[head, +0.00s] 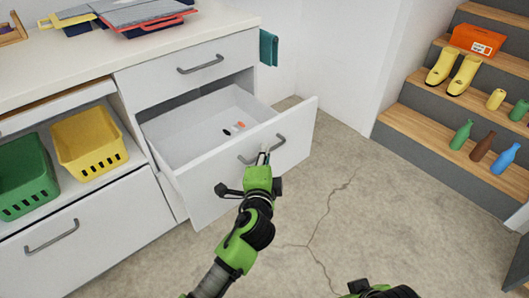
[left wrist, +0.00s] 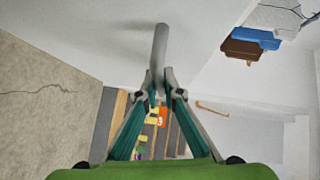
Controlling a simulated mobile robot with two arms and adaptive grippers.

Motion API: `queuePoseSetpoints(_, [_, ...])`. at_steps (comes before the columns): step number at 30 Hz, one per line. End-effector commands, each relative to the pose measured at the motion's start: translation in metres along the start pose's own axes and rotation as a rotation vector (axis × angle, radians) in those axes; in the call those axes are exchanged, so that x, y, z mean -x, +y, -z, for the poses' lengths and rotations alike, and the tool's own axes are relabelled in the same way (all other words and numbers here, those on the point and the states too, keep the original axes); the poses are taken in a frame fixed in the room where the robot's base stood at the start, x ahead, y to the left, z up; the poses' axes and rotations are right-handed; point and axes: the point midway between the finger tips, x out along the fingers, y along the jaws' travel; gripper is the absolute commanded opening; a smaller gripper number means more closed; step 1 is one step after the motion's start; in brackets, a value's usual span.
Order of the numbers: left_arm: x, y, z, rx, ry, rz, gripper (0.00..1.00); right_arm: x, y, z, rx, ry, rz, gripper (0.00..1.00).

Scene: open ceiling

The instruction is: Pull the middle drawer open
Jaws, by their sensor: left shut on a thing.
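The middle drawer (head: 215,185) of the white cabinet is pulled well out, and its white interior shows. My left gripper (head: 264,154) is shut on its grey bar handle (head: 280,140). In the left wrist view the handle (left wrist: 160,45) runs between the fingertips of the left gripper (left wrist: 160,82). A few small dark and reddish items (head: 239,125) lie on the drawer floor. Part of my right arm shows at the bottom edge of the head view, but its fingers are out of frame.
The top drawer (head: 200,75) is closed. Yellow (head: 90,140) and green (head: 25,180) baskets stand on the left shelf. Steps (head: 450,135) at right hold yellow boots (head: 463,75) and bottles (head: 482,147). The cracked floor (head: 335,190) between is clear.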

Motion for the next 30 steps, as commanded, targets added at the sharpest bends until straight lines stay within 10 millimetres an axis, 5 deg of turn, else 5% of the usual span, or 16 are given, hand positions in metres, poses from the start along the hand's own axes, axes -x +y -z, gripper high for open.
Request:
queuePoseSetpoints(14, [0.007,0.002,-0.001,0.001,-0.001,-0.002,0.15,0.0,0.0,0.002,-0.002,0.004,0.0,0.4])
queuePoseSetpoints(30, [0.106,0.002,-0.001,0.0,-0.001,-0.004,0.15,0.0,0.0,0.001,-0.001,0.001,0.0,0.4])
